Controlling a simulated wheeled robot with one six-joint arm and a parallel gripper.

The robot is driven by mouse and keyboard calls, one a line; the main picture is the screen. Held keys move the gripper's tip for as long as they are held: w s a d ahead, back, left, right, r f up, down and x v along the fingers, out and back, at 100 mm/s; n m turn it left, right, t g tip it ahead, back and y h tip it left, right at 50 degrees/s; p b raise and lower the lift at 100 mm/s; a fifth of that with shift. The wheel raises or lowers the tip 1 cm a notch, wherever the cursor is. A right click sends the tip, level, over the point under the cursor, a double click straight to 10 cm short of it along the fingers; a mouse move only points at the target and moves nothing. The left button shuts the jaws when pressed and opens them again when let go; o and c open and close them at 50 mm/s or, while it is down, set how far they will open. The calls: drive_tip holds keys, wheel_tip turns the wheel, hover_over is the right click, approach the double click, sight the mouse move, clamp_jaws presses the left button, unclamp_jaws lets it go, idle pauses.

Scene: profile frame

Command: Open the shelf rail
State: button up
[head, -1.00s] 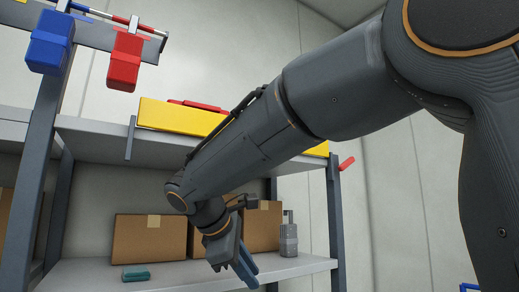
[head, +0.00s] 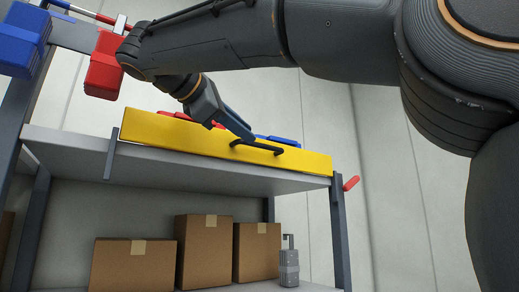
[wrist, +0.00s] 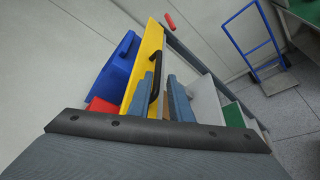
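The yellow rail (head: 205,140) runs along the front edge of the upper shelf (head: 75,150). A black bar handle (head: 268,147) sticks out from its front. In the wrist view the yellow rail (wrist: 150,50) runs away from me, with the black handle (wrist: 156,80) beside it. My gripper (head: 243,130) is at the handle, coming from above left. In the wrist view my gripper (wrist: 160,98) has its two blue-grey fingers apart, with the handle between or just ahead of them. I cannot tell whether they touch it.
A red lever (head: 350,184) sits at the rail's right end. Red and blue bins (head: 104,65) hang at the upper left. Blue and red items lie behind the rail. Cardboard boxes (head: 205,250) stand on the lower shelf. A blue hand truck (wrist: 255,45) stands beyond.

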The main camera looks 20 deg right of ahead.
sight(260, 146)
drive_tip(key=p+x, duration=0.1)
drive_tip(key=x, duration=0.5)
drive_tip(key=shift+w+d, duration=0.2)
drive_tip(key=shift+w, duration=0.25)
drive_tip(key=shift+x, duration=0.75)
drive_tip(key=shift+c, duration=0.5)
drive_tip(key=shift+a, duration=0.1)
clamp_jaws()
